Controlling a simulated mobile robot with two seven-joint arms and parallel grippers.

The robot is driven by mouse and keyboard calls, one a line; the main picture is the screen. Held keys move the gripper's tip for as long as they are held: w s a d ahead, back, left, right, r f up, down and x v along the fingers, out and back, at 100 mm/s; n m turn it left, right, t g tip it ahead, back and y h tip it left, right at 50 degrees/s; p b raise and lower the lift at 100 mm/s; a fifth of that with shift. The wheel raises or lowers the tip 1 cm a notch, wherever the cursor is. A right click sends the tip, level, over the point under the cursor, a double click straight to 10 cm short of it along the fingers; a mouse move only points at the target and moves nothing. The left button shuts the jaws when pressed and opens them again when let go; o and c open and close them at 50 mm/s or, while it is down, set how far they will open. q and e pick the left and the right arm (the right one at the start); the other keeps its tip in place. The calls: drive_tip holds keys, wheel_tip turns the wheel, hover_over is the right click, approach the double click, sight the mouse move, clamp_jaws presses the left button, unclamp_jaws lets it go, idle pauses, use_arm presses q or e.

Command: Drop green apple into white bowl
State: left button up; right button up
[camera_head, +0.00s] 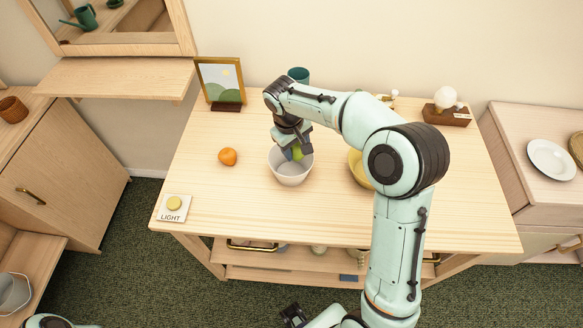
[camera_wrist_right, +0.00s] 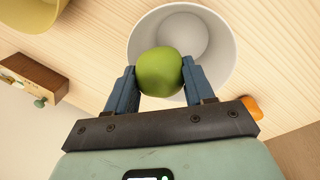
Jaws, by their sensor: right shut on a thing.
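The green apple (camera_head: 298,154) is between the fingertips of my right gripper (camera_head: 296,152), which is shut on it. The white bowl (camera_head: 291,176) stands upright on the wooden table. In the head view, the apple and fingertips are over the back part of the bowl's opening. In the right wrist view, the apple (camera_wrist_right: 159,72) is held between the blue fingers of the gripper (camera_wrist_right: 160,80), in front of the bowl (camera_wrist_right: 215,45), covering part of its rim and inside. The bowl's visible inside is empty. My left gripper is not seen.
An orange fruit (camera_head: 228,156) lies left of the bowl. A yellow bowl (camera_head: 358,168) is to the right, partly hidden by my right arm. A picture frame (camera_head: 221,80), a teal cup (camera_head: 298,74) and a light button (camera_head: 174,206) are also on the table (camera_head: 250,210).

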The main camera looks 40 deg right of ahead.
drive_tip(key=shift+f, duration=0.55)
drive_tip(key=o, duration=1.2)
drive_tip(key=shift+c, duration=0.2)
wheel_tip(320, 180, up, 13)
drive_tip(key=a+p, duration=0.1)
drive_tip(key=a, duration=0.1)
drive_tip(key=shift+a+r+p, duration=0.15)
drive_tip(key=shift+a+p, duration=0.1)
drive_tip(key=shift+p, duration=0.1)
